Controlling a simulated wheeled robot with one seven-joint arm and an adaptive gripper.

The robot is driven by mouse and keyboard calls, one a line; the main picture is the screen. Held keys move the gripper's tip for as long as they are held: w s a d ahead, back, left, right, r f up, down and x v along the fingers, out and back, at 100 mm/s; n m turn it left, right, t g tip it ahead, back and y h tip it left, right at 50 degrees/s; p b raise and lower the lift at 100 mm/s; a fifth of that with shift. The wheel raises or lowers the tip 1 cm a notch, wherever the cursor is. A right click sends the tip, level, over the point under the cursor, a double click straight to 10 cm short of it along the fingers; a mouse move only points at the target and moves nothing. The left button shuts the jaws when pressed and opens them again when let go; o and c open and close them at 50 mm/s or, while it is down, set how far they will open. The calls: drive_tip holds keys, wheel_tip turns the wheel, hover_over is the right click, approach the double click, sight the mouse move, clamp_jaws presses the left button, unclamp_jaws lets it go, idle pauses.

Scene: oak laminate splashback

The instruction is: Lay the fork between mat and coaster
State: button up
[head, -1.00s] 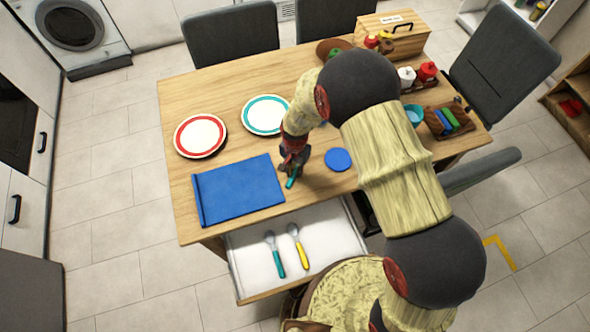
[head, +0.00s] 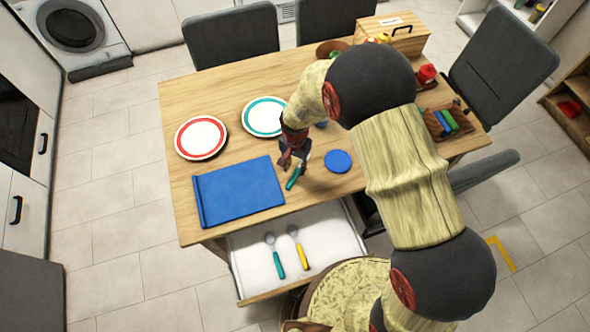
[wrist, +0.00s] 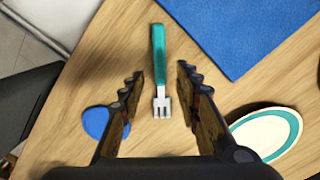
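The fork (wrist: 159,70) has a teal handle and a pale tined head. It lies flat on the table between the blue mat (head: 240,190) and the round blue coaster (head: 338,161), with wood showing on both sides. Its handle (head: 293,179) also shows in the head view. My gripper (wrist: 160,88) is open and empty above the fork's tined end, with one finger on each side and apart from it. In the wrist view the mat (wrist: 225,30) is at upper right and the coaster (wrist: 95,122) is at left, partly hidden by a finger.
A red-rimmed plate (head: 201,137) and a teal-rimmed plate (head: 264,116) stand behind the mat. The open drawer (head: 325,262) at the front holds a teal-handled spoon (head: 275,256) and a yellow-handled spoon (head: 298,249). A wooden box (head: 392,38) and a caddy are farther back and right.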

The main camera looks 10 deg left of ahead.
wheel_tip(320, 180, up, 8)
wheel_tip(320, 180, up, 10)
drive_tip(key=t, duration=0.1)
hover_over(295, 174)
drive_tip(key=w+d, duration=0.1)
drive_tip(key=d, duration=0.4)
drive_tip(key=s+d+r+n+t, duration=0.1)
drive_tip(key=s+d+r, duration=0.1)
drive_tip(key=d+r, duration=0.3)
drive_tip(key=s+d+r+n, duration=0.1)
drive_tip(key=s+d+r, duration=0.15)
drive_tip(key=r, duration=0.55)
drive_tip(key=s+d+r+n+t, duration=0.1)
drive_tip(key=s+d+r, duration=0.4)
drive_tip(key=s+d, duration=0.1)
drive_tip(key=s+d+r+t, duration=0.2)
drive_tip(key=s+d+r, duration=0.3)
drive_tip(key=s, duration=0.4)
drive_tip(key=shift+s+d+r+n+t+p, duration=0.3)
drive_tip(key=shift+d+r+n+p, duration=0.15)
drive_tip(key=shift+d, duration=0.3)
drive_tip(key=shift+f, duration=0.1)
